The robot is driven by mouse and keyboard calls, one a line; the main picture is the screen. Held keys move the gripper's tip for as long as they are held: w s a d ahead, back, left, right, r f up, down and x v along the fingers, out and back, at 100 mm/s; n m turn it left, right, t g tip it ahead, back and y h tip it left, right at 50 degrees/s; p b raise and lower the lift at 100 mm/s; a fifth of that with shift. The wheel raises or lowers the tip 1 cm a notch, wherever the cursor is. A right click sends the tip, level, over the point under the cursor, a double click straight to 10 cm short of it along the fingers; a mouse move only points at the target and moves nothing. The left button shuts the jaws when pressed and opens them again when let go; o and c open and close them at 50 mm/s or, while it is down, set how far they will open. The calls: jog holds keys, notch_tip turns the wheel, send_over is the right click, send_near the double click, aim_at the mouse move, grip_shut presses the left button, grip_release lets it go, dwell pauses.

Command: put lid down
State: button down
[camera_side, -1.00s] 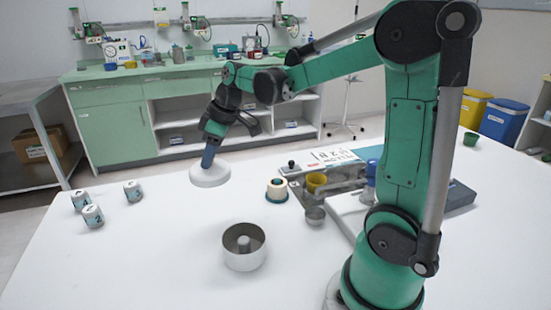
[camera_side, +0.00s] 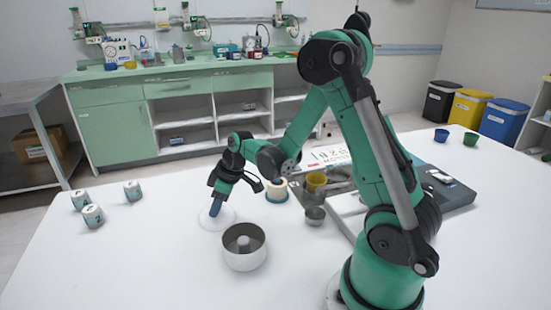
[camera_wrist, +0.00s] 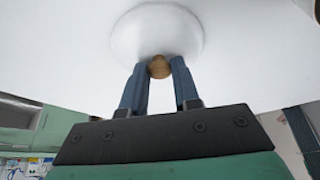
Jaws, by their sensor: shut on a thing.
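The lid (camera_side: 206,221) is a round white disc with a small brown knob. In the wrist view the lid (camera_wrist: 157,27) fills the top middle, its knob between the two blue fingers. My gripper (camera_side: 216,207) is shut on the knob; it also shows in the wrist view (camera_wrist: 160,76). The lid is over the white table, just behind and left of the round metal container (camera_side: 244,259). Whether the lid touches the table cannot be told. The container is open on top, with a post inside.
Several white labelled jars (camera_side: 92,216) stand at the left of the table (camera_side: 130,270). A cream roll (camera_side: 276,189), a small metal cup (camera_side: 315,216) and a yellow cup (camera_side: 316,182) stand to the right. The front left of the table is clear.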

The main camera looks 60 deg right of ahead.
jog(key=shift+f, duration=0.15)
jog(key=c, duration=0.6)
grip_release()
jog(key=shift+c, duration=0.2)
jog(key=v, duration=1.1)
jog(key=s+a+r+m+t+h, duration=0.1)
jog(key=s+a+r+m+t, duration=0.1)
jog(key=a, duration=0.9)
jog(key=s+m+t, duration=0.1)
jog(key=s+m, duration=0.1)
jog(key=s, duration=0.1)
jog(key=shift+r+h, duration=0.25)
jog(key=shift+h, duration=0.15)
jog(key=shift+o, duration=0.2)
jog(key=shift+s, duration=0.15)
